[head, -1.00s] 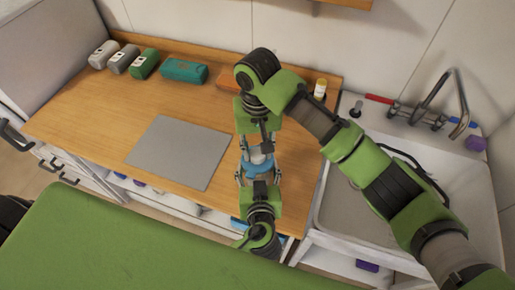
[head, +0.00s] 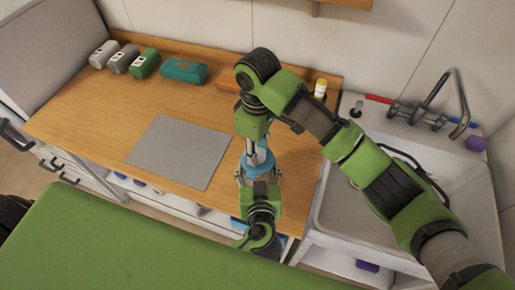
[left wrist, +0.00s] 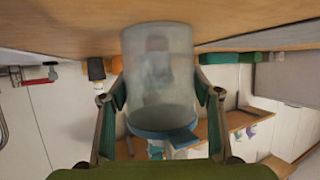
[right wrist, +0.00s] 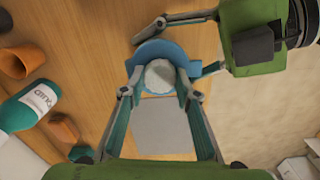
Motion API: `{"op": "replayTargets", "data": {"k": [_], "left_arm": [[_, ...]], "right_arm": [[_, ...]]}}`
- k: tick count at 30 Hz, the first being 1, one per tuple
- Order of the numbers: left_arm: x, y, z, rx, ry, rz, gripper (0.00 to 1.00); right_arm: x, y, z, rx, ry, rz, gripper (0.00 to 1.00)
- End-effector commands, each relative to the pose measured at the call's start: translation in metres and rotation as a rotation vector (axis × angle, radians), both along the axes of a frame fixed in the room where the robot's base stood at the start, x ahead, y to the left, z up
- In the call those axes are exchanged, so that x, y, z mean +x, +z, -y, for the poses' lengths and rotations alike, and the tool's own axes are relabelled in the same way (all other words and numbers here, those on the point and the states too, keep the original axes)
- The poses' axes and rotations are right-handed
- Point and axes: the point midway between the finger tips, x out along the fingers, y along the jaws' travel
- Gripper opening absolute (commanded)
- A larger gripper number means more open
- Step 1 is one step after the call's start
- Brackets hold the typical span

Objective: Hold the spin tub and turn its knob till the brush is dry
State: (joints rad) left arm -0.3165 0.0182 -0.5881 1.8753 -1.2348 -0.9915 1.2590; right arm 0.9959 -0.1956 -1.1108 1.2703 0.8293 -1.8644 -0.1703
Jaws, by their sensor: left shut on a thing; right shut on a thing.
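The spin tub is a cloudy, see-through cylinder (left wrist: 158,85) in the left wrist view, with a blue lid (right wrist: 150,52) and a pale round knob (right wrist: 160,75) in the right wrist view. My left gripper (left wrist: 160,98) is shut around the tub's sides. In the head view it comes from the counter's near edge (head: 259,180). My right gripper (right wrist: 160,93) is shut on the knob from above; in the head view it hides much of the tub (head: 258,146). A faint shape shows through the tub wall, but I cannot make out the brush.
A grey mat (head: 180,152) lies left of the tub on the wooden counter (head: 80,105). Several cases stand along the back, including a teal one (head: 184,71). A sink (head: 440,180) with a tap (head: 440,100) is at the right. The counter's front left is clear.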

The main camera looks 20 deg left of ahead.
Motion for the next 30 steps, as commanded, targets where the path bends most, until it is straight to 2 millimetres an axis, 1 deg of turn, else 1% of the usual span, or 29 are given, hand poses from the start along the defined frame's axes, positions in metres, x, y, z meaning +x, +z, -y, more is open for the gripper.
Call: {"op": "replayTargets", "data": {"k": [6,15,22,30], "left_arm": [[0.0001,0.0004,-0.0006,0.002,0.001,0.0,0.28],[0.0,0.0003,-0.0007,0.002,0.001,0.0,0.28],[0.0,0.0003,-0.0007,0.002,0.001,0.0,0.28],[-0.0001,0.0004,-0.0007,0.002,0.001,0.0,0.28]], "right_arm": [[0.001,0.0004,0.001,-0.003,0.2,0.002,0.08],[0.0012,0.0005,0.0008,-0.002,0.421,0.002,0.08],[0.0011,0.0002,0.0009,-0.001,0.522,0.002,0.08],[0.0013,0.0001,0.0012,-0.002,0.564,0.002,0.08]]}}
